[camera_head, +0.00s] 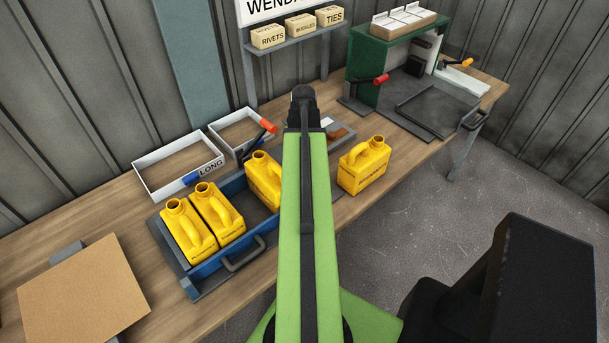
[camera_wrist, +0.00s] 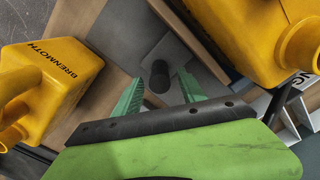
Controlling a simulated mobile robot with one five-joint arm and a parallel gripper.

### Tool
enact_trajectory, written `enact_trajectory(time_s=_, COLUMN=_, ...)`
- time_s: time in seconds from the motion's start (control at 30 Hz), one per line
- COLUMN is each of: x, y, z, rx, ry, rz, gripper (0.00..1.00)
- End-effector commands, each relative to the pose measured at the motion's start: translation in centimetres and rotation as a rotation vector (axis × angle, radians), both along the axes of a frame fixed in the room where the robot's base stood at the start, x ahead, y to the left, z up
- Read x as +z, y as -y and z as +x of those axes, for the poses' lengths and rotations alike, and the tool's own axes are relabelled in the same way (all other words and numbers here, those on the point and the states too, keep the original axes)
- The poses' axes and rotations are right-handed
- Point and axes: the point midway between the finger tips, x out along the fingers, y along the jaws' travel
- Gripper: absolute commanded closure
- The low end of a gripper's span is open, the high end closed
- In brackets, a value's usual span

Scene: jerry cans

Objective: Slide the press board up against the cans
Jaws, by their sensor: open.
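In the head view three yellow cans stand in a row in the blue tray: left (camera_head: 188,232), middle (camera_head: 217,212), right (camera_head: 264,181). A fourth can (camera_head: 363,166) stands on the bench to the right. In the wrist view a grey plate (camera_wrist: 185,60) bears a dark round knob (camera_wrist: 159,78), possibly the press board; I cannot be sure. My gripper (camera_wrist: 161,80) is open, its green fingers apart on either side of the knob in the picture; contact cannot be told. Yellow cans flank it left (camera_wrist: 52,88) and right (camera_wrist: 240,35). My arm hides this spot in the head view.
The blue tray (camera_head: 205,268) has a front handle (camera_head: 243,256). Behind it are white bins, one marked LONG (camera_head: 178,160), and a red-handled lever (camera_head: 267,127). A brown board (camera_head: 82,292) lies front left. A green stand (camera_head: 366,65) is back right.

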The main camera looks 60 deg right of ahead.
Motion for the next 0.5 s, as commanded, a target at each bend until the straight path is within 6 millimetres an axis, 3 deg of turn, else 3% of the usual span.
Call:
enact_trajectory(time_s=0.03, x=-1.9, y=0.0, z=0.0, rx=0.000, ry=0.000, rz=0.000, gripper=0.51)
enact_trajectory(time_s=0.13, x=-2.9, y=0.0, z=0.0, rx=0.000, ry=0.000, rz=0.000, gripper=0.51)
enact_trajectory(time_s=0.43, x=-2.9, y=0.0, z=0.0, rx=-0.001, ry=0.000, rz=0.000, gripper=0.51)
enact_trajectory(time_s=0.5, x=-2.9, y=0.0, z=0.0, rx=-0.001, ry=0.000, rz=0.000, gripper=0.58)
